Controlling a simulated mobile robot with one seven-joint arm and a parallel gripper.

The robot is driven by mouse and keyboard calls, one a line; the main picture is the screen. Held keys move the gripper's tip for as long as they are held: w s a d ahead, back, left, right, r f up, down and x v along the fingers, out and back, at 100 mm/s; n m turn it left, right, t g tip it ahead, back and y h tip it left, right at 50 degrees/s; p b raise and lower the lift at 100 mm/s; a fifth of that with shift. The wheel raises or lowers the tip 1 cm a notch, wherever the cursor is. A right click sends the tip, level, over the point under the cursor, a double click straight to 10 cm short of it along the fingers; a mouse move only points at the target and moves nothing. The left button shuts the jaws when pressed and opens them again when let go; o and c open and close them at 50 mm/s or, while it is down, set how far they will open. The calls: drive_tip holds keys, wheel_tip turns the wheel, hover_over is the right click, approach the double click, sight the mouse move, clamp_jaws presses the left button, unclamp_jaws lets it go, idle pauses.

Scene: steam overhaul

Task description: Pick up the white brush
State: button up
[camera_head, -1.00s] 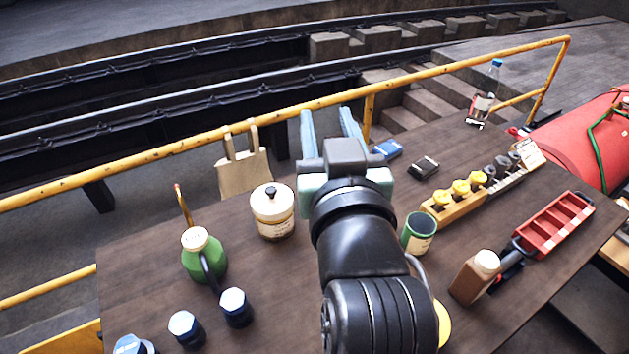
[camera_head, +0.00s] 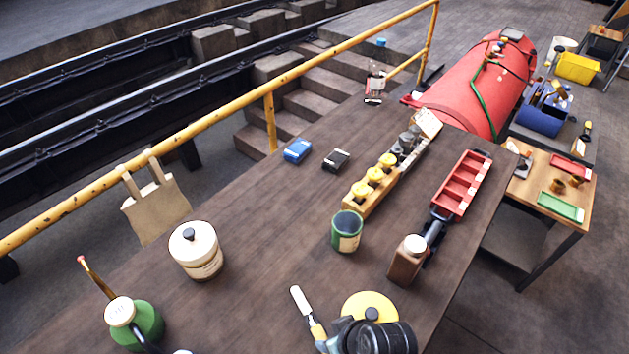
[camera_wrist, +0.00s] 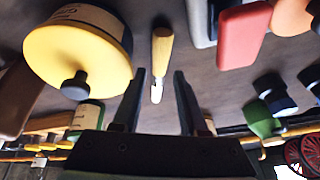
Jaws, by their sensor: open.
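A slim tool with a white end and a yellow part, which looks like the white brush (camera_head: 301,298), lies on the dark wooden table near the bottom of the head view. In the wrist view, a slim tool with a yellow handle and a pale tip (camera_wrist: 161,48) shows between and beyond my fingers; it appears to be the same one. My gripper (camera_wrist: 160,75) is open with nothing between its fingers. In the head view my arm is at the bottom edge, by the brush and a yellow round lid (camera_head: 371,306). The gap to the brush is unclear.
A green tin (camera_head: 347,231), a brown bottle (camera_head: 405,265) and a red tray (camera_head: 462,186) stand to the right. A cream lidded jar (camera_head: 196,251) and a green oil can (camera_head: 134,322) stand left. The table between jar and green tin is clear. A yellow railing (camera_head: 200,115) runs behind.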

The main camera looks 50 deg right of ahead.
sight(323, 338)
drive_tip(key=shift+p+x, duration=0.5)
drive_tip(key=shift+x, duration=2.4)
clamp_jaws()
